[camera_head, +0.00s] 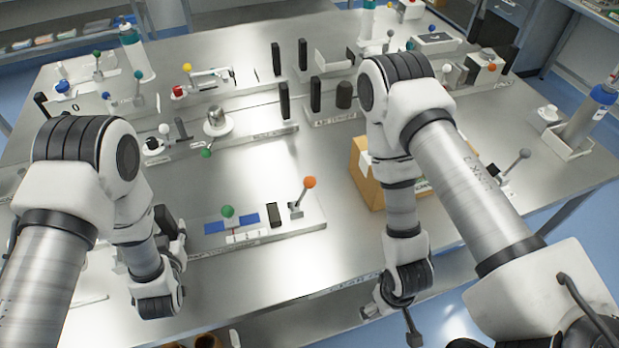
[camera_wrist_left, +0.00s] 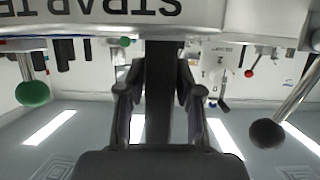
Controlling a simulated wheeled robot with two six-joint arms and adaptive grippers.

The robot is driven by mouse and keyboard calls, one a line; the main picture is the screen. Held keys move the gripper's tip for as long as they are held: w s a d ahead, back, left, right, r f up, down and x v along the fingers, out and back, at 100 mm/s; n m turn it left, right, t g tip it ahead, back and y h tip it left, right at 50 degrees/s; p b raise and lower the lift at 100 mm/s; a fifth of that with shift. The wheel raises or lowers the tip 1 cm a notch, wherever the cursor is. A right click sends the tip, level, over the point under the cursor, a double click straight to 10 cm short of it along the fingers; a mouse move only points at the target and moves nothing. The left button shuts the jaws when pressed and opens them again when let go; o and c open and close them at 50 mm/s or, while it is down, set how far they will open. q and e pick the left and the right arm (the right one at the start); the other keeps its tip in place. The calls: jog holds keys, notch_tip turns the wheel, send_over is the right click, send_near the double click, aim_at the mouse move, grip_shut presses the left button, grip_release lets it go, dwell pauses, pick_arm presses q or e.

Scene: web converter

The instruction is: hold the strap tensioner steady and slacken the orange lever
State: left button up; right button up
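The unit at the front edge of the table is most likely the strap tensioner, with a green ball (camera_head: 228,211), blue pads (camera_head: 249,218), a black block (camera_head: 274,214) and a lever with an orange ball (camera_head: 309,182), which stands up at its right end. My left gripper (camera_head: 172,222) is at its left end, largely hidden by my arm. In the left wrist view, the gripper's fingers (camera_wrist_left: 160,95) flank a dark upright bar (camera_wrist_left: 164,75) below an upside-down label (camera_wrist_left: 95,8) reading "STRAP TE". Whether they press on it is unclear. My right gripper is at the front edge, its fingers unclear.
A brown cardboard box (camera_head: 366,178) stands right of the orange lever, beside my right arm. Several other levered fixtures fill the table behind. A grey-ball lever (camera_head: 524,154) is farther right. Bare metal table (camera_head: 262,270) lies in front of the unit.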

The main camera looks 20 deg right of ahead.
pick_arm(q)
jog(key=shift+w+f, duration=0.1)
grip_shut()
jog(key=shift+f+b, duration=0.3)
